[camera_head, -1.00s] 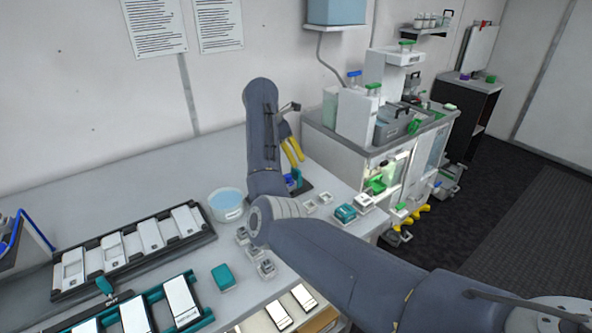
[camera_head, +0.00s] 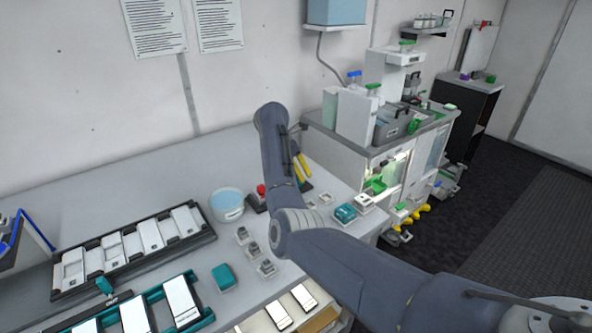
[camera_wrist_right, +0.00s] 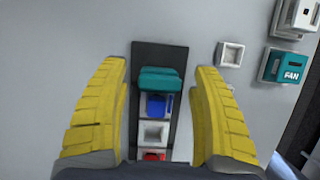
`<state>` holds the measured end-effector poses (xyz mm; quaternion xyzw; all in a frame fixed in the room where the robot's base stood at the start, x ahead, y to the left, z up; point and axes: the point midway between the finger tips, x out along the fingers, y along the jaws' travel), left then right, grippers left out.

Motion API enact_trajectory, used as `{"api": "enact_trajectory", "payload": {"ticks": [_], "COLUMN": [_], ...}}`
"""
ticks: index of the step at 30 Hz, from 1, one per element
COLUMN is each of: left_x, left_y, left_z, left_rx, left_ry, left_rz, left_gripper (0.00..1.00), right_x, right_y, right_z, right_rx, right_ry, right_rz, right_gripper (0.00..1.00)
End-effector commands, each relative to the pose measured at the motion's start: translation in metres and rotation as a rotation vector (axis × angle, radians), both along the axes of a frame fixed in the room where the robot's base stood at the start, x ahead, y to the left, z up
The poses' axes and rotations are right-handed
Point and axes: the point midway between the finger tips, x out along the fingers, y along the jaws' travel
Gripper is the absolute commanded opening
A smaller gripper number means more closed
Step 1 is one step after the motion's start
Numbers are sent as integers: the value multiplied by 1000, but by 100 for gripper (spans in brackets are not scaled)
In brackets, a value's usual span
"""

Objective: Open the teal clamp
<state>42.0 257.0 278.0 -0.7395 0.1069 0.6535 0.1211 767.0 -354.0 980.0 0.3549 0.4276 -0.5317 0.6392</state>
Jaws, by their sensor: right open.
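In the right wrist view a teal piece (camera_wrist_right: 160,80), which looks like the clamp, sits at the far end of a dark strip (camera_wrist_right: 149,53). A blue button (camera_wrist_right: 157,105) lies just below it, partly covered. My right gripper (camera_wrist_right: 161,72) is open, its yellow fingers either side of the strip and apart from the teal piece. In the head view the yellow fingers (camera_head: 302,166) show behind my right arm, which hides the teal piece there. My left gripper is in neither view.
A white square socket (camera_wrist_right: 154,132) and a red button (camera_wrist_right: 153,155) are on the same strip. A teal FAN block (camera_wrist_right: 286,66) and a small white block (camera_wrist_right: 230,54) stand to the right.

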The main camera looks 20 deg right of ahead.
Motion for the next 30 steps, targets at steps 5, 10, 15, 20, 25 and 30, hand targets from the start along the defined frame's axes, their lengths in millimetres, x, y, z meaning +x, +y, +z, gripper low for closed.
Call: {"api": "enact_trajectory", "payload": {"ticks": [5,10,15,20,25,30], "left_x": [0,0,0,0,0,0], "left_y": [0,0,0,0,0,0], "left_z": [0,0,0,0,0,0], "left_rx": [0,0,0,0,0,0], "left_ry": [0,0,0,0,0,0], "left_rz": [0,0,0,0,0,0], "left_gripper": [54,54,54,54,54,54], "right_x": [0,0,0,0,0,3], "right_y": [0,0,0,0,-2,-16], "right_z": [0,0,0,0,1,1], "right_rx": [0,0,0,-1,-1,0], "right_ry": [0,0,0,0,-1,-1], "right_rz": [0,0,0,0,-1,-2], "right_gripper": [52,32,12,0,0,0]}}
